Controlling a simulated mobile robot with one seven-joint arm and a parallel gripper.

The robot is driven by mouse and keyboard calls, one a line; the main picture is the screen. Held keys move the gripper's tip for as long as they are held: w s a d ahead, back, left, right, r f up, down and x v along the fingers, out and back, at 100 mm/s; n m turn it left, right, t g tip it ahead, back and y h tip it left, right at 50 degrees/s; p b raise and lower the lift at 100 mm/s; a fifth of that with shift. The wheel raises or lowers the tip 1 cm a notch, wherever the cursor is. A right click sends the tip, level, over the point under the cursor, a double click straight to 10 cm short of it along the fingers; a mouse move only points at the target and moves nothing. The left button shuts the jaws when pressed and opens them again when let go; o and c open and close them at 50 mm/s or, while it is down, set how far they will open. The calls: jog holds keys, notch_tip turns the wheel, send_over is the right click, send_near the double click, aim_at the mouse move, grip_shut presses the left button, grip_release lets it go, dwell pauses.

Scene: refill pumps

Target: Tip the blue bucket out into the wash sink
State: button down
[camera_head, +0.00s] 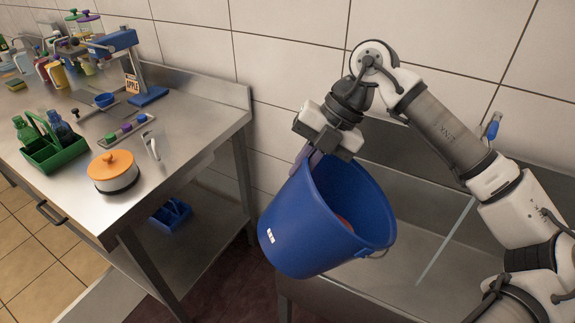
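The blue bucket (310,232) hangs tilted from my gripper (312,158), its open mouth facing right and upward. My gripper is shut on the bucket's upper left rim. The steel wash sink (455,242) lies behind and to the right of the bucket. The bucket is at the sink's left end and covers part of its front edge; I cannot tell how far it is over the basin.
A steel table (190,122) at left holds an orange-lidded pot (113,171), a green caddy (52,150) with bottles, and a blue press stand (148,94). A blue tray (171,214) sits on its lower shelf. A blue-handled tap (492,128) stands behind the sink. Tiled wall closes the back.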

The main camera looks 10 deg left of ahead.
jog(key=w+d+g+y+b, duration=0.1)
jog(key=w+d+y, duration=0.1)
jog(key=d, duration=0.6)
jog(key=shift+w+d+y, duration=0.15)
jog(key=shift+d+y, duration=0.2)
jog(key=shift+y, duration=0.35)
jog(key=shift+r, duration=0.1)
jog(key=shift+b, duration=0.55)
jog(key=shift+d, duration=0.1)
jog(key=shift+w+d+y, duration=0.25)
jog(key=shift+d+y, duration=0.25)
jog(key=shift+d, duration=0.15)
jog(key=shift+w+d+g+y+b, duration=0.15)
jog(key=shift+d+g+y+b, duration=0.2)
jog(key=shift+d, duration=0.4)
jog(key=shift+d, duration=0.1)
